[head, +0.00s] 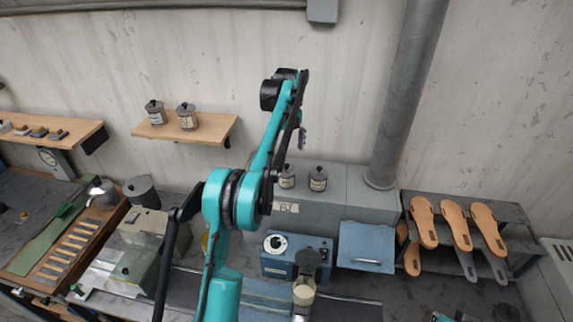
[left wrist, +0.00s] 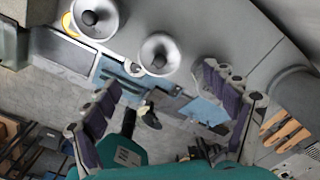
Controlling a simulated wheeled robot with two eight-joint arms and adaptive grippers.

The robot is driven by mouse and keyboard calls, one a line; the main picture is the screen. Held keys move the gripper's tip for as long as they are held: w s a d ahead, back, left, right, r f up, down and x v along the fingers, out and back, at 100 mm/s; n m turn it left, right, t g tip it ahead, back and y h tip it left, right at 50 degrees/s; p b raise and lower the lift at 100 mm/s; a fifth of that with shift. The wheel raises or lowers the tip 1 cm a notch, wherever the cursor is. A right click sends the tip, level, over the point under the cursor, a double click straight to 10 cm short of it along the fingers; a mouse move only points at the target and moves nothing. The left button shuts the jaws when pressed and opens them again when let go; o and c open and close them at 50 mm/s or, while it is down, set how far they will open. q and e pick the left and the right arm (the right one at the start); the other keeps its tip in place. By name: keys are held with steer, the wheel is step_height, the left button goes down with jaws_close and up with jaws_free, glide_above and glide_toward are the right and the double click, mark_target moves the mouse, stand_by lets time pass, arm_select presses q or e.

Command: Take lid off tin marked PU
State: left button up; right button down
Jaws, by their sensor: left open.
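Two grey lidded tins with knobs and pale labels stand on a grey ledge in the head view, a left tin (head: 287,180) and a right tin (head: 318,181). Their lids are on. A label (head: 286,208) on the ledge front seems to read PU; the tins' lettering is too small to read. My left gripper (head: 302,138) is raised above these tins, open and empty. In the left wrist view its fingers are spread wide (left wrist: 158,78), with two round knobbed lids beyond them, one at upper left (left wrist: 95,17) and one near the middle (left wrist: 158,54). My right gripper is out of view.
Two similar tins (head: 171,115) stand on a wooden wall shelf (head: 220,128) at left. A vertical grey pipe (head: 405,100) rises right of the ledge. A blue machine (head: 285,262) sits below it. A rack (head: 455,215) of sandal soles stands at right.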

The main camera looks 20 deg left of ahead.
mark_target(288, 166)
arm_select(q)
steer(key=shift+s+f, duration=0.15)
steer(key=shift+f, duration=0.3)
steer(key=f, duration=0.3)
steer(key=f+p, duration=0.1)
steer(key=shift+d+f, duration=0.2)
steer(key=shift+d, duration=0.05)
steer(key=shift+a+f, duration=0.1)
steer(key=shift+f, duration=0.25)
steer(key=c, duration=1.2)
